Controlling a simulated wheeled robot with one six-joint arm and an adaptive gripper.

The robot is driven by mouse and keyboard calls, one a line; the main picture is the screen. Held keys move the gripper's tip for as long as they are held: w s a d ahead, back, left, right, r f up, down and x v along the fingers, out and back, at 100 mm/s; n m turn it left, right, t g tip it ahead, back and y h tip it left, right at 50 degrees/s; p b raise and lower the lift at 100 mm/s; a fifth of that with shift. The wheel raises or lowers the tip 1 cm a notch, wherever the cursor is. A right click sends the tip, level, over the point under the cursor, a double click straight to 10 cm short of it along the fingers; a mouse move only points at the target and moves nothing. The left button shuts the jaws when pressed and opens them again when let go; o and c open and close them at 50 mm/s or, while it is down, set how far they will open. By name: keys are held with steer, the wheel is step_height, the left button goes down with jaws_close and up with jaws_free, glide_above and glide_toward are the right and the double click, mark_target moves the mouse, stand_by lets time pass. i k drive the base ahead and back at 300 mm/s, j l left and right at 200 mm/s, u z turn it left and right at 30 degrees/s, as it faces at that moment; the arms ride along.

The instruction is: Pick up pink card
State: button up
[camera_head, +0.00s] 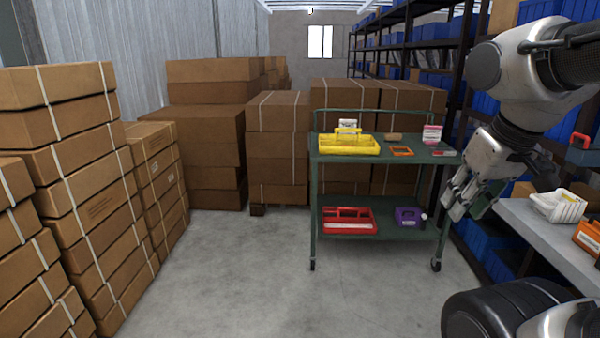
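A small pink and white card-like item (432,134) stands on the top shelf of the green cart (335,158), near its right side. It is the only pink thing I can make out, and its print is too small to read. My gripper (464,206) hangs at the right, pointing down, in front of the cart's right side and lower in the picture than the pink item. Its fingers look spread, with nothing seen between them. It is apart from the pink item.
The cart also holds a yellow tray (348,148), an orange frame (400,151), a red tray (347,220) and a purple box (409,217). A grey table (540,232) stands at right. Stacked cartons (90,190) line the left. The floor (260,270) before the cart is clear.

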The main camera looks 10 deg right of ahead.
mark_target(431, 134)
steer(key=i+z, duration=0.25)
steer(key=i, duration=0.5)
steer(key=i+z, duration=0.25)
steer(key=i, duration=0.5)
steer(key=i+l+z, duration=0.1)
steer(key=i+z, duration=0.15)
steer(key=i, duration=0.35)
steer(key=i+z, duration=0.25)
steer(key=i, duration=0.35)
steer(key=i+l+u, duration=0.1)
steer(key=i, duration=0.25)
steer(key=i+l+u, duration=0.15)
steer(key=i+l, duration=0.2)
